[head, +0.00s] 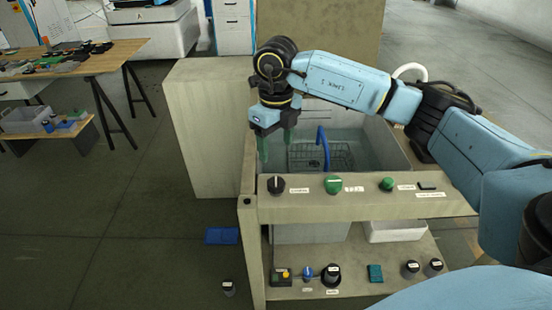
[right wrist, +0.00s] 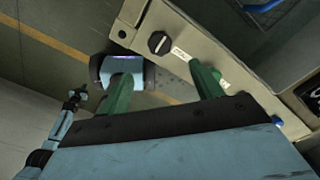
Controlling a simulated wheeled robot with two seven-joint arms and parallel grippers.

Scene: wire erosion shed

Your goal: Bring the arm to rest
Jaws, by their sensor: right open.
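My right gripper (head: 276,150) hangs with its green fingers pointing down over the left end of the grey tank (head: 395,150), behind the control panel. It is empty. In the right wrist view, its two green fingers (right wrist: 162,78) stand well apart with nothing between them. My right arm reaches in from the right, bent, with its forearm across the tank. My left gripper is not in the head view. A small blue and black arm at the left of the right wrist view looks like my left arm; its jaws are too small to read.
The panel (head: 380,207) carries a black knob (head: 276,185) and green knobs. A blue hose (head: 323,146) and wire basket stand in the tank. A lower shelf (head: 350,283) holds several small items. A blue mat (head: 222,236) lies on open floor at left.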

